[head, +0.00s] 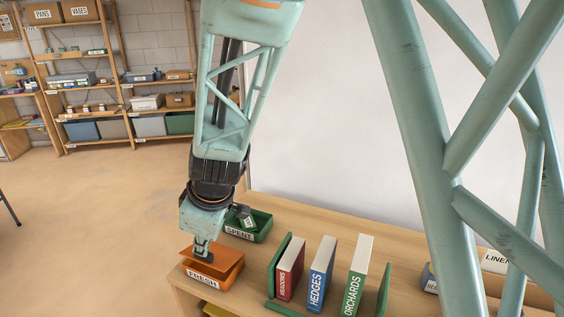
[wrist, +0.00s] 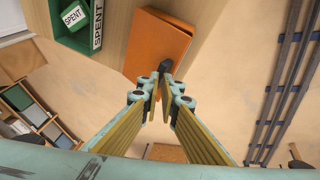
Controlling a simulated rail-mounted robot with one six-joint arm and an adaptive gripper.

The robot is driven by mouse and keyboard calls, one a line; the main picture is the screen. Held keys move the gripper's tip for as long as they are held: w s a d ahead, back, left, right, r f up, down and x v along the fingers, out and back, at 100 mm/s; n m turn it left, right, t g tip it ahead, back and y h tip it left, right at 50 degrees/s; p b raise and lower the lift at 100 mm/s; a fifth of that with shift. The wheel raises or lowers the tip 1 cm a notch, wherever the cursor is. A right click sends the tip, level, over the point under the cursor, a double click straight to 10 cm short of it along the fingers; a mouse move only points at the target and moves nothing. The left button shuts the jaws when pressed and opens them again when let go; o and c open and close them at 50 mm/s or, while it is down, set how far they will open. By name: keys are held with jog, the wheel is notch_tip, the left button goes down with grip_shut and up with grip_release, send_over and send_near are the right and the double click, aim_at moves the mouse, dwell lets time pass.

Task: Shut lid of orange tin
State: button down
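The orange tin (head: 222,285), labelled FRESH, stands at the near left corner of the wooden table. Its orange lid (head: 228,263) is tilted above it, partly open. My gripper (head: 203,257) points down at the lid, at its left part in the head view. In the wrist view the lid (wrist: 158,45) fills the top middle, and my fingertips (wrist: 165,68) are together at its lower edge. The inside of the tin is mostly hidden.
Upright books, such as a red one (head: 290,270), stand in a green holder to the right. The floor left of the table is clear.

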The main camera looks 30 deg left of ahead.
jog(key=shift+s+r+t+p, duration=0.2)
jog(key=shift+s+t+p, duration=0.15)
jog(key=shift+p, duration=0.75)
jog(key=shift+f+t+p, duration=0.2)
jog(key=shift+t+p, duration=0.05)
jog(key=shift+p, duration=0.75)
jog(key=shift+s+f, duration=0.1)
jog(key=shift+s+f+p, duration=0.4)
jog(key=shift+f+p, duration=0.05)
jog(key=shift+p, duration=0.25)
jog(key=shift+s+f+p, duration=0.2)
jog(key=shift+s+f, duration=0.1)
jog(key=shift+f, duration=0.25)
jog(key=shift+s+f+p, duration=0.2)
jog(key=shift+s+f, duration=0.1)
jog(key=shift+f, duration=0.25)
jog(key=shift+r, duration=0.1)
jog(key=shift+w+r+b, duration=0.4)
jog(key=shift+w+r, duration=0.05)
jog(key=shift+r, duration=0.2)
jog(key=shift+w+r+b, duration=0.3)
jog(key=shift+w+b, duration=0.1)
jog(key=shift+b, duration=0.1)
jog(key=shift+w+r+b, duration=0.2)
jog(key=shift+w+b, duration=0.1)
jog(key=shift+b, duration=0.4)
